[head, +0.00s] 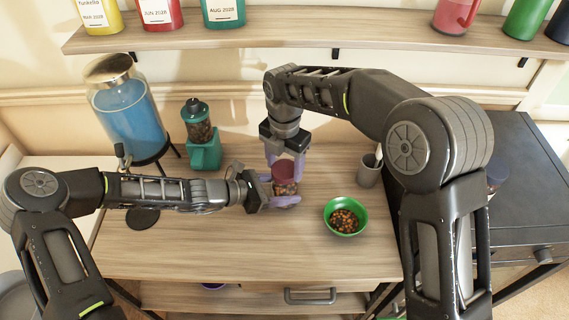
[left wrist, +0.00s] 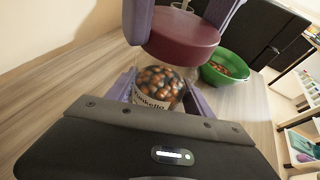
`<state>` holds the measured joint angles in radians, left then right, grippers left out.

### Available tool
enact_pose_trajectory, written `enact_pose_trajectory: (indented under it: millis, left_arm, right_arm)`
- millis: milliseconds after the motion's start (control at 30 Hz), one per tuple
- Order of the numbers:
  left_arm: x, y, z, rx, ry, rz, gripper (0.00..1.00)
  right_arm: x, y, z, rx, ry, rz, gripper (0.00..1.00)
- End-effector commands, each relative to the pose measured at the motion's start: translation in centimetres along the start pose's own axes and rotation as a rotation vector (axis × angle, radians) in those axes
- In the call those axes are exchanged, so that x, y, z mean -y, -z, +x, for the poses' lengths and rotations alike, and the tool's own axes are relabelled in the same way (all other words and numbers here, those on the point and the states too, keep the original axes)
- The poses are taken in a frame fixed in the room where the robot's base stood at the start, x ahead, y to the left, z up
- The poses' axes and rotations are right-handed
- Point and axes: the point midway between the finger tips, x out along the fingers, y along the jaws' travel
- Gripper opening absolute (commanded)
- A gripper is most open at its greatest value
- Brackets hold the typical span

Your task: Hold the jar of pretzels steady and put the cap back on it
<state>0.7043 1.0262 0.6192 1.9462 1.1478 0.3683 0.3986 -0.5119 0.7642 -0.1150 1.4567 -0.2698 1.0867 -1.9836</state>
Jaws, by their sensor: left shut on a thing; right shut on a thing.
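The jar of pretzels (head: 285,187) stands on the wooden table, clear with brown contents; its label shows in the left wrist view (left wrist: 158,88). The dark red cap (head: 284,171) is at the jar's mouth; in the left wrist view the cap (left wrist: 184,37) looks level over it. I cannot tell whether it is seated. My left gripper (head: 272,193) is shut around the jar's body from the left. My right gripper (head: 285,160) points down from above and is shut on the cap, its purple fingers on both sides of it.
A green bowl (head: 345,216) of brown pieces stands right of the jar. A grey cup (head: 369,171) is behind it. A teal grinder (head: 203,150) and a blue drink dispenser (head: 126,117) stand at the back left. A shelf (head: 300,33) runs above. The table's front is clear.

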Motion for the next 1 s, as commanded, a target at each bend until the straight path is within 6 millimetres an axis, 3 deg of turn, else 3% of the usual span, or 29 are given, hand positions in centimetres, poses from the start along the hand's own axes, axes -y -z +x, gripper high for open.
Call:
enact_pose_trajectory:
  millis: [633, 767, 1000]
  left_arm:
    - [0.00, 0.00, 0.00, 0.000, 0.000, 0.000, 0.00]
    - [0.00, 0.00, 0.00, 0.000, 0.000, 0.000, 0.00]
    - [-0.01, 0.02, -0.01, 0.000, 0.000, 0.000, 0.00]
  right_arm:
    - [-0.01, 0.00, 0.93, 0.000, 0.000, 0.065, 0.25]
    - [-0.06, 0.00, 0.92, 0.001, 0.000, 0.275, 0.25]
    - [-0.17, -0.02, 0.93, 0.001, -0.001, 0.903, 0.25]
